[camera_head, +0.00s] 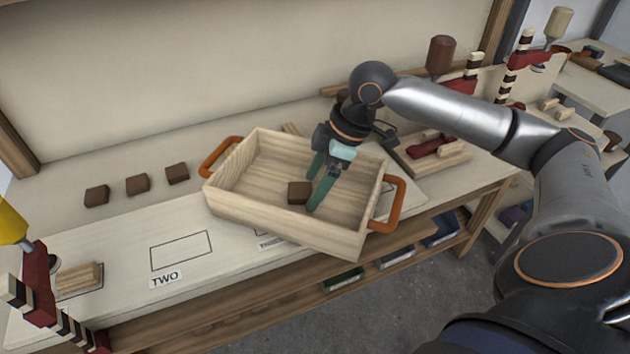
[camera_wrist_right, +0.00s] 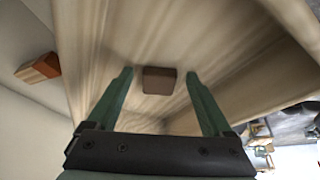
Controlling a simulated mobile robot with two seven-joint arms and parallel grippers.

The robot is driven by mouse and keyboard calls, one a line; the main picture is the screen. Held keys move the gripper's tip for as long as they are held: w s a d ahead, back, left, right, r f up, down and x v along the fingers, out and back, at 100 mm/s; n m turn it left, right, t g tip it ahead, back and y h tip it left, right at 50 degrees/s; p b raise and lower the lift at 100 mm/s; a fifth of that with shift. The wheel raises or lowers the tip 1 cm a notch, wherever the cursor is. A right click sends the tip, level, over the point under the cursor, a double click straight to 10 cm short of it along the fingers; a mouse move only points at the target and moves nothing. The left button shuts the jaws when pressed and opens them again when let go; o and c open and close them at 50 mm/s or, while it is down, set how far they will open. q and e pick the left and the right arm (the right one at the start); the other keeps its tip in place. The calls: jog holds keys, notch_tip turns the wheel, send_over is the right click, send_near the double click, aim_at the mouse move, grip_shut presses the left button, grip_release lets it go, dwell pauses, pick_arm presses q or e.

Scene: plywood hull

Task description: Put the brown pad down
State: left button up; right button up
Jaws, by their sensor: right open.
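A brown pad (camera_head: 299,192) lies on the floor of a wooden tray (camera_head: 283,226) with orange handles. My right gripper (camera_head: 316,190) reaches down into the tray beside this pad, its green fingers apart. In the right wrist view the brown pad (camera_wrist_right: 159,80) shows beyond and between the open fingertips (camera_wrist_right: 160,82), with a gap on each side. Three more brown pads, a left one (camera_head: 97,195), a middle one (camera_head: 138,184) and a right one (camera_head: 177,173), lie in a row on the bench left of the tray. My left gripper is not in view.
The bench (camera_head: 120,235) has an empty outlined rectangle above a "TWO" label (camera_head: 165,279). A red clamp (camera_head: 40,285) and a small wood block (camera_head: 79,277) are at the left. A wooden holder with a red tool (camera_head: 432,148) stands right of the tray.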

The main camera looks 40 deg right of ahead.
jog(key=shift+r, duration=0.15)
pick_arm(q)
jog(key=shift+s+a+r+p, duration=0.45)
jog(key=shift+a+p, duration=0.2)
jog(key=shift+p, duration=0.45)
pick_arm(e)
jog(key=v, duration=1.2)
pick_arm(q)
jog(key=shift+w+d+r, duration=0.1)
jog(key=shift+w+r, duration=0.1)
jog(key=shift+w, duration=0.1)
